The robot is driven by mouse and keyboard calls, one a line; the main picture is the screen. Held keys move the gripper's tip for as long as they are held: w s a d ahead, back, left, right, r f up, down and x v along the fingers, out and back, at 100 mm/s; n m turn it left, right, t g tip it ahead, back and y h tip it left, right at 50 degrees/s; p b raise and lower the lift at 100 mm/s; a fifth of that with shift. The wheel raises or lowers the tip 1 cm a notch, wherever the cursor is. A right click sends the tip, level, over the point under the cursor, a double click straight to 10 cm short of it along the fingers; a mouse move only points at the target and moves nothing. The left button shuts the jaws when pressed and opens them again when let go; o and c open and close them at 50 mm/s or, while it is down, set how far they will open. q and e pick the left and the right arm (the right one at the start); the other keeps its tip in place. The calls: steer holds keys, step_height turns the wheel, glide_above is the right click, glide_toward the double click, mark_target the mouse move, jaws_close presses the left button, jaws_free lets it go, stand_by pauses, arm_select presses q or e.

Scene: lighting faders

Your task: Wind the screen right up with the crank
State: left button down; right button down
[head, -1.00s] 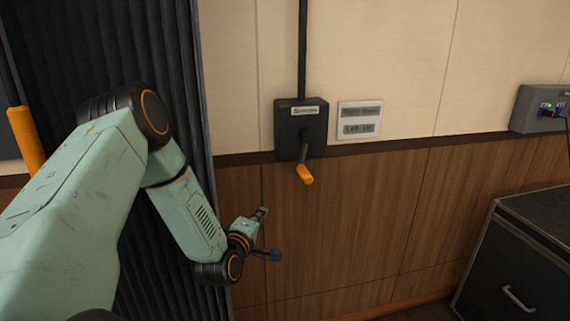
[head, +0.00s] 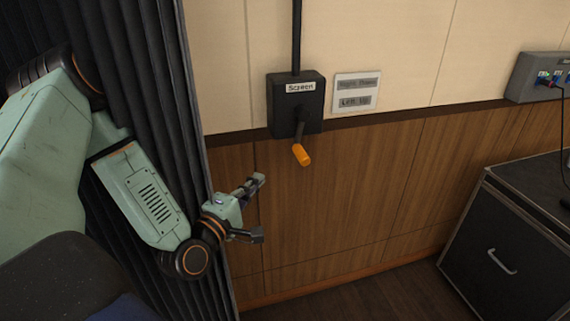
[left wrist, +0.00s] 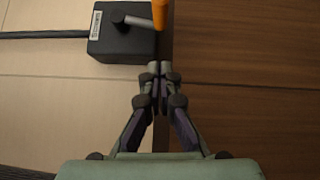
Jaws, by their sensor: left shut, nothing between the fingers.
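The crank box labelled "Screen" (head: 295,106) is black and fixed to the wall. Its short grey crank arm hangs down, slightly right, to an orange handle (head: 302,155). The box also shows in the left wrist view (left wrist: 120,45), with the orange handle (left wrist: 159,13) at the top edge, partly cut off. My left gripper (head: 261,208) is left of and below the handle, apart from it. In the left wrist view the fingertips (left wrist: 159,68) meet with nothing between them, beside the box. The screen itself is not visible. My right gripper is not in view.
A dark pleated curtain (head: 150,60) hangs at left, behind my arm. A grey connector box (head: 540,77) and black case (head: 505,240) are at right. The wood panelling below the handle is clear.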

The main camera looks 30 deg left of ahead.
arm_select(q)
steer(key=w+d+b, duration=0.2)
steer(key=w+b, duration=0.4)
steer(key=w, duration=0.4)
steer(key=shift+d+r, duration=0.15)
steer(key=shift+r, duration=0.05)
steer(key=w+b, duration=0.1)
steer(key=b, duration=0.1)
steer(key=d+f+n+b, duration=0.1)
steer(key=b, duration=0.2)
steer(key=shift+w+d+t, duration=0.15)
steer(key=shift+w+t, duration=0.25)
